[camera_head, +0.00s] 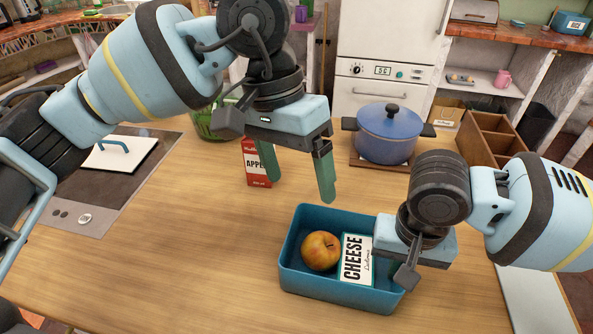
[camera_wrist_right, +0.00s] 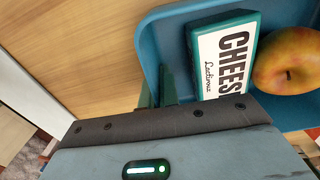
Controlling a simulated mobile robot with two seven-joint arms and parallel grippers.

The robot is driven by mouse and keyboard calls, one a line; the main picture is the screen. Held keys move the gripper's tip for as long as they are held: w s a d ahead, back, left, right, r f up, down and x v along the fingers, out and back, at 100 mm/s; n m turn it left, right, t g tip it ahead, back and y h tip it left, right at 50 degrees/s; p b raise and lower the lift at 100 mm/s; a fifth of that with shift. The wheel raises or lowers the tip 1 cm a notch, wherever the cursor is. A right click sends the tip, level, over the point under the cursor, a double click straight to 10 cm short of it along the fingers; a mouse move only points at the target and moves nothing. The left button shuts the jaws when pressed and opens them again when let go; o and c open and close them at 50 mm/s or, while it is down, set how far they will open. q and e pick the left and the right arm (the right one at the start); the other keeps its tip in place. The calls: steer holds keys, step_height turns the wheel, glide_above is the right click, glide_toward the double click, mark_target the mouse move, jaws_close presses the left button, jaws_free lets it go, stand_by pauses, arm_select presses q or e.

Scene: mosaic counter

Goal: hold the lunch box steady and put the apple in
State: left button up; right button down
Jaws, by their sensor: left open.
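The blue lunch box (camera_head: 300,283) stands on the wooden counter; its near wall also shows in the right wrist view (camera_wrist_right: 153,32). The red-yellow apple (camera_head: 320,251) lies inside it, left of the cheese pack (camera_head: 355,262). In the right wrist view the apple (camera_wrist_right: 288,58) sits beside the cheese pack (camera_wrist_right: 222,62). My left gripper (camera_head: 298,190) is open and empty above the counter, behind the box and clear of the apple. My right gripper (camera_wrist_right: 157,90) is at the box's right wall, its fingers close together on either side of it; in the head view its fingertips are hidden.
A red apple juice carton (camera_head: 256,163) stands behind my left gripper, near a green basket (camera_head: 214,122). A blue pot (camera_head: 387,133) sits at the back, with a wooden divided crate (camera_head: 492,138) to its right. The counter left of the box is clear.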

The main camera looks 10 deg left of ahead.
steer(key=c, duration=2.1)
jaws_free()
steer(key=shift+r, duration=0.1)
steer(key=o, duration=0.5)
step_height(320, 180, up, 12)
